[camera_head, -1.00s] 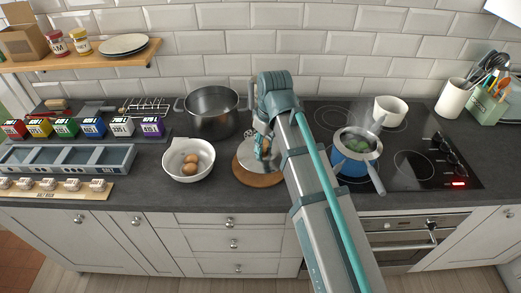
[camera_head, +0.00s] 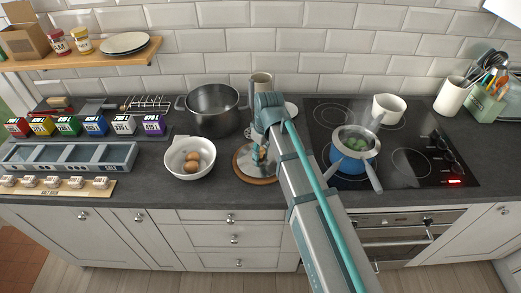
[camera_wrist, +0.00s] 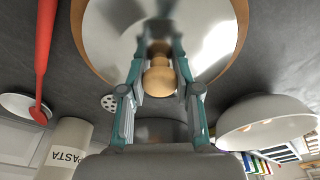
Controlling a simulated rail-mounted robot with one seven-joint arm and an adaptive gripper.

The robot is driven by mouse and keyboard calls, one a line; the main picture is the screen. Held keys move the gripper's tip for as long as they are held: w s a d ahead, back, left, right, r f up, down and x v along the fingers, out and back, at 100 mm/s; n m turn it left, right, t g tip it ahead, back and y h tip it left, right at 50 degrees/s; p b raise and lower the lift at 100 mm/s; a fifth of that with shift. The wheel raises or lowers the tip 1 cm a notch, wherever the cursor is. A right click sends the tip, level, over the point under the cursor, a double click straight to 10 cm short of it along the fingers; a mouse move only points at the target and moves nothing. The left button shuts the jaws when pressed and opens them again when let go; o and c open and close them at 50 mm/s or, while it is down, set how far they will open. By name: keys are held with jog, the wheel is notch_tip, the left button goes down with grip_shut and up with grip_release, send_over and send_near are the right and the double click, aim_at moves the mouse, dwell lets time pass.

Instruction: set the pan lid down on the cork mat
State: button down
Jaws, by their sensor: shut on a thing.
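The pan lid (camera_head: 243,160) is a shiny metal disc, lying level over the round cork mat (camera_head: 262,182) between the white egg bowl and the hob. The lid (camera_wrist: 110,35) also shows in the wrist view, with the brown mat rim (camera_wrist: 82,55) around its edge. I cannot tell whether it touches the mat or hovers just above it. My gripper (camera_head: 259,153) is over the lid. In the wrist view my gripper (camera_wrist: 160,55) is shut on the lid's wooden knob (camera_wrist: 158,78).
A white bowl with eggs (camera_head: 187,171) stands left of the mat and a large pot (camera_head: 212,110) behind it. The hob at right holds a blue pan (camera_head: 345,182) with a strainer and a white pot (camera_head: 389,108). A canister (camera_head: 261,86) stands behind my gripper.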

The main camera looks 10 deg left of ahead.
aim_at(265, 159)
jog(key=shift+f, duration=0.1)
jog(key=c, duration=0.8)
grip_release()
jog(key=r, duration=0.4)
jog(key=d+r+b, duration=0.1)
jog(key=r, duration=0.3)
jog(key=s+r+b, duration=0.1)
jog(key=r, duration=0.3)
jog(key=shift+d+r, duration=0.1)
jog(key=shift+d, duration=0.15)
jog(key=shift+w+d, duration=0.1)
